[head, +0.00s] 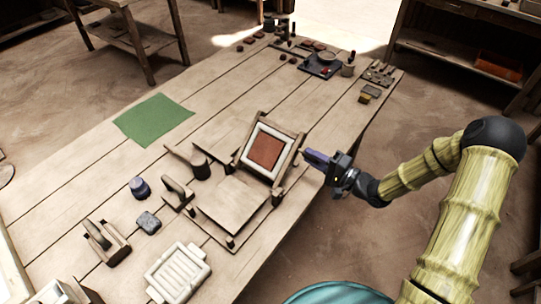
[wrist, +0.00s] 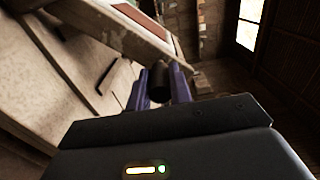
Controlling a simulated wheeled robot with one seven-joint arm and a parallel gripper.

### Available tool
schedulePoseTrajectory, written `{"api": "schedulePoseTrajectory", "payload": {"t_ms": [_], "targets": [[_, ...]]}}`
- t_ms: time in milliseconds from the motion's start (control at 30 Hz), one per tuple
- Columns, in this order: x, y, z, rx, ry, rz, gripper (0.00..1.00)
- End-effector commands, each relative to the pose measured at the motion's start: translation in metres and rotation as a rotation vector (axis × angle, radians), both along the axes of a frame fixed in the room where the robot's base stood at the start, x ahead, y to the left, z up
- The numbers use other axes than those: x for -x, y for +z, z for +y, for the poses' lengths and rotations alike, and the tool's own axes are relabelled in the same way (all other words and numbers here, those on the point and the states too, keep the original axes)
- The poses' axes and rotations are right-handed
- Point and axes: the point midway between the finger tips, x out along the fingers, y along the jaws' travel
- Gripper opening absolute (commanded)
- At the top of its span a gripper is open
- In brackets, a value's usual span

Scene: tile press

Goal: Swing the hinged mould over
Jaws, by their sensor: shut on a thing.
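The hinged mould (head: 289,139) is a wooden frame with a pale inner border around a reddish-brown clay panel (head: 265,152). It stands raised and tilted at the far end of the wooden press base (head: 232,205). The mould's edge also shows at the top of the wrist view (wrist: 118,32). My gripper (head: 308,156) is at the mould's right side. In the wrist view its purple fingers are shut on a dark round handle (wrist: 160,82) beside the mould's edge. How the handle joins the frame is hidden.
A green cloth (head: 153,119) lies at the left on the table. A pale ribbed tray (head: 178,272), a wooden holder (head: 107,243), a dark jar (head: 139,187) and a grey block (head: 148,222) stand near the press. Small items crowd the far end. The table between is mostly clear.

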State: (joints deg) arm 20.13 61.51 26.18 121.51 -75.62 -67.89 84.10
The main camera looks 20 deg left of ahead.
Motion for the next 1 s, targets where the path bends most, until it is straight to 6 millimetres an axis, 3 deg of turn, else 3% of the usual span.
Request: {"api": "schedulePoseTrajectory", "payload": {"t_ms": [33,233,667,1000], "targets": [[0.007,0.014,0.004,-0.006,0.009,0.001,0.13],[0.022,0.032,0.01,-0.006,0.009,0.001,0.13],[0.026,0.035,0.011,-0.006,0.004,-0.002,0.13],[0.06,0.056,0.023,-0.007,0.007,0.002,0.13]]}}
